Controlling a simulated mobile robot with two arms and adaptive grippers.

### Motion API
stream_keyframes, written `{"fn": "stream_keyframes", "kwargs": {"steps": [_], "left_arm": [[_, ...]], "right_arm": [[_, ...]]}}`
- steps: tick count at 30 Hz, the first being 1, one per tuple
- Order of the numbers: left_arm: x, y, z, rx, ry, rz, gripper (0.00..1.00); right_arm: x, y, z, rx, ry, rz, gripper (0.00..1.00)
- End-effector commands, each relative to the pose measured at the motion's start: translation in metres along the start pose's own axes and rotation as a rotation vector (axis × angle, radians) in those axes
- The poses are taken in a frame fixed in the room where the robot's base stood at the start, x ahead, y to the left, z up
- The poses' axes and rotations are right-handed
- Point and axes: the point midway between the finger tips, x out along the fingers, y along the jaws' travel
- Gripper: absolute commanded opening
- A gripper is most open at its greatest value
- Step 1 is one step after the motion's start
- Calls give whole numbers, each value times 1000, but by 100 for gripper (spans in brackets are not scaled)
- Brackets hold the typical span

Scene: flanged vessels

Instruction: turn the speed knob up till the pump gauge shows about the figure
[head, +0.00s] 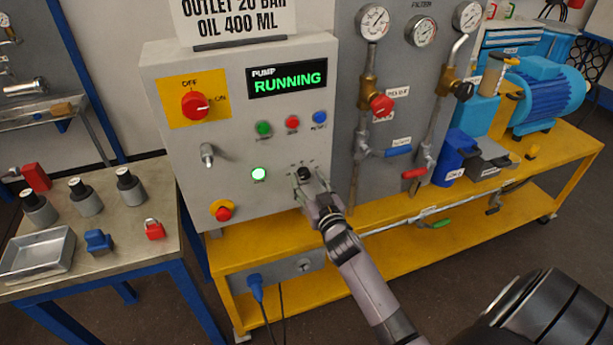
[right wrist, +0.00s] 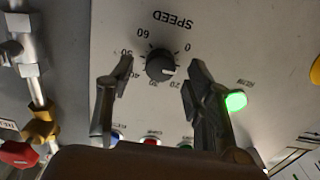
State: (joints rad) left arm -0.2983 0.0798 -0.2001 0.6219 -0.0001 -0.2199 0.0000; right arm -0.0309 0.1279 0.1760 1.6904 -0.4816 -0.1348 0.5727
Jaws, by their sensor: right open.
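The black speed knob (head: 303,173) is low on the grey control box (head: 240,165). In the right wrist view the knob (right wrist: 160,66) appears upside down, its white pointer between the 0 and 20 marks. My right gripper (head: 306,186) is at the box front, its fingers open on either side of the knob, with visible gaps in the right wrist view (right wrist: 160,72). Round gauges (head: 373,22), (head: 421,32) and (head: 467,15) are on the panel to the right; their readings are too small to tell. A sign (head: 237,20) reads outlet 20 bar. My left gripper is not in view.
The display (head: 288,78) reads pump running, and a green lamp (head: 259,174) is lit. A red on/off switch (head: 195,104) and a red stop button (head: 223,210) share the box. Valves with red (head: 382,105) and blue (head: 398,151) handles are to the right.

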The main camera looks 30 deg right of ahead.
Motion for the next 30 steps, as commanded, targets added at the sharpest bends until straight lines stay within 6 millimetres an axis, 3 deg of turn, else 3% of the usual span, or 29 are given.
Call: {"fn": "stream_keyframes", "kwargs": {"steps": [5, 14, 30], "left_arm": [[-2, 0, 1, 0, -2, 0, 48], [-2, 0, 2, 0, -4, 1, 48], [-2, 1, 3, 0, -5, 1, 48]], "right_arm": [[15, 0, 0, -1, 0, -1, 48], [18, 0, 0, -1, 0, -1, 48], [17, 0, 0, 0, 0, -1, 13]]}}
